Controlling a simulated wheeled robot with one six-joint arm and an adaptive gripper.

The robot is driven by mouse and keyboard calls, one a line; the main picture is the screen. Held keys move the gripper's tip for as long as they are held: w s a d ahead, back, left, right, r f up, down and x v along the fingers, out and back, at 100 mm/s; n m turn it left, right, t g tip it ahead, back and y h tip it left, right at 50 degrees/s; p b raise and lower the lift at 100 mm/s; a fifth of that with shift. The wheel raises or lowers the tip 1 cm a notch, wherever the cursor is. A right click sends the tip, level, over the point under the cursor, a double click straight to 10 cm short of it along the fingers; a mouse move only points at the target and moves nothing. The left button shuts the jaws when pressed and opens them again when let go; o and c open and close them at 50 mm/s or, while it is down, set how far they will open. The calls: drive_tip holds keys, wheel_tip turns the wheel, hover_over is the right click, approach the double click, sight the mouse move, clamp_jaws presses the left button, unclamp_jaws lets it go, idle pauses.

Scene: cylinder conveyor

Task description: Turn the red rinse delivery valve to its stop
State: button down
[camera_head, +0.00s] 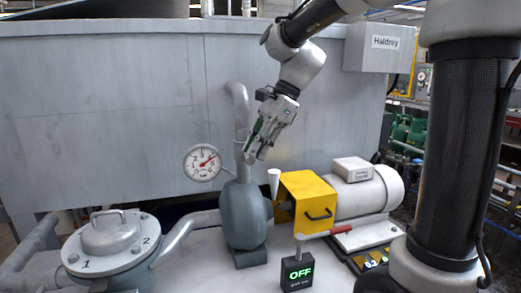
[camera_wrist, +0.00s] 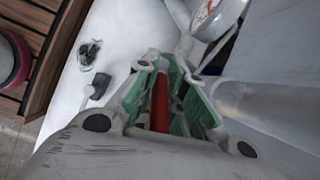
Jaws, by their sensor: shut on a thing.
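My gripper (camera_head: 257,150) reaches down from the upper right to the grey delivery pipe above the rounded pump vessel. In the wrist view my gripper (camera_wrist: 172,92) has its green-padded fingers shut around a long red valve handle (camera_wrist: 160,103). The handle lies lengthwise between the pads, and part of it is hidden by the fingers. In the head view the fingers cover the handle, so its angle to the pipe (camera_head: 238,100) cannot be told there.
A pressure gauge (camera_head: 202,162) sits left of the pipe. A lidded strainer (camera_head: 110,240) stands left. A grey tank wall (camera_head: 100,100) is close behind.

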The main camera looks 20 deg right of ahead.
drive_tip(key=h, duration=0.1)
drive_tip(key=a+h, duration=0.1)
drive_tip(key=shift+r+h, duration=0.25)
drive_tip(key=shift+h, duration=0.05)
drive_tip(key=shift+a+h, duration=0.25)
drive_tip(key=shift+h, duration=0.5)
drive_tip(key=shift+a+h, duration=0.2)
drive_tip(key=shift+h, duration=0.55)
drive_tip(key=c, duration=1.5)
unclamp_jaws()
drive_tip(key=shift+c, duration=0.2)
drive_tip(key=shift+o, duration=0.5)
drive_tip(key=shift+w+r, duration=0.15)
drive_tip(key=shift+r, duration=0.2)
wheel_tip(320, 180, up, 11)
drive_tip(key=shift+a+r, duration=0.1)
drive_tip(key=shift+r, duration=0.1)
drive_tip(key=shift+s, duration=0.2)
